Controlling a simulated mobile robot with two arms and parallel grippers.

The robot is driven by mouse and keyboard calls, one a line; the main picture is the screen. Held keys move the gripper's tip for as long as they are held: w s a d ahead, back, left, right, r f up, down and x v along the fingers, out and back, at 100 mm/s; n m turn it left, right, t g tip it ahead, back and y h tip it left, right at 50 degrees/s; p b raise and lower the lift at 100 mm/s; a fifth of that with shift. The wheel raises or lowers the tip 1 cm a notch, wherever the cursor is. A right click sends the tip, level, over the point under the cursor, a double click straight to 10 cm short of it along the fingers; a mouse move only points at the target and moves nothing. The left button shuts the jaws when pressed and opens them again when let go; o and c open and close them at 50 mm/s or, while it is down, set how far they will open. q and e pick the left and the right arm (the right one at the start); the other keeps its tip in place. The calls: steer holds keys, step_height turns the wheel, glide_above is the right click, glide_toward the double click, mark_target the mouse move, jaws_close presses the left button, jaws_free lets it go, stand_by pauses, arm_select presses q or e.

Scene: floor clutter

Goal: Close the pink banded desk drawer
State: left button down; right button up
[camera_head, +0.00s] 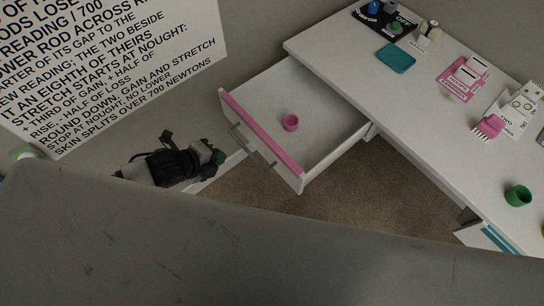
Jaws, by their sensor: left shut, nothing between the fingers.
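The pink banded desk drawer (262,136) is pulled well out from the white desk (360,75), toward the left and front. A pink band runs along the top of its front panel, and a metal bar handle (250,146) is on the outside. My left gripper (214,157) is shut and empty, left of the drawer front and apart from the handle in the picture. My right gripper does not show.
The desk top holds a teal tray (396,58), a pink card (462,78), a pink brush-like item (487,128) and a green cup (518,195). A teal-banded drawer (492,238) shows at lower right. A large printed sign (110,60) covers the wall at left. Brown carpet (340,195) lies below.

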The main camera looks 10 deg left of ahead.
mark_target(265, 146)
arm_select(q)
steer(key=shift+m+h, duration=0.3)
steer(key=shift+m, duration=0.5)
steer(key=w+d+f, duration=0.1)
steer(key=w+d, duration=0.1)
steer(key=w+d+f, duration=0.2)
steer(key=d, duration=0.1)
steer(key=w+d+f, duration=0.1)
steer(key=w+d, duration=0.1)
steer(key=d, duration=0.1)
steer(key=shift+w+d+f, duration=0.1)
steer(key=shift+w+f, duration=0.05)
steer(key=shift+f, duration=0.1)
steer(key=shift+w+d, duration=0.35)
steer(key=shift+w, duration=0.1)
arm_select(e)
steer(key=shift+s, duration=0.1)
